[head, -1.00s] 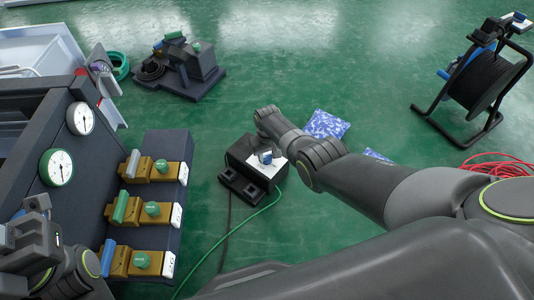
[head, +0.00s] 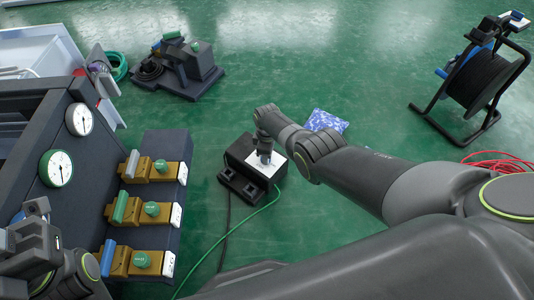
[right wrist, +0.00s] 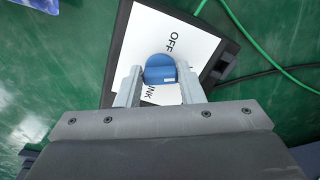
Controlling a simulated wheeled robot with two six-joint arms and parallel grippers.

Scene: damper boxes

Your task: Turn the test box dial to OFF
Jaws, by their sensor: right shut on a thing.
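The test box (head: 242,152) is a black box on the green floor with a white label panel (head: 277,168) on top. Its blue dial (right wrist: 160,70) shows in the right wrist view, with "OFF" printed above it and a partly hidden word ending in "NK" below. A small white mark sits low on the dial's face. My right gripper (right wrist: 160,76) is shut on the dial, one finger on each side; in the head view it (head: 264,154) is down at the panel. My left gripper (head: 28,228) is at the left edge, away from the box; its jaws are unclear.
A bench with brown valve blocks (head: 140,212) and gauges (head: 57,168) stands left of the box. A green cable (head: 235,228) runs from the box across the floor. A blue-white bag (head: 325,121) lies behind my right arm. A cable reel (head: 478,84) stands far right.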

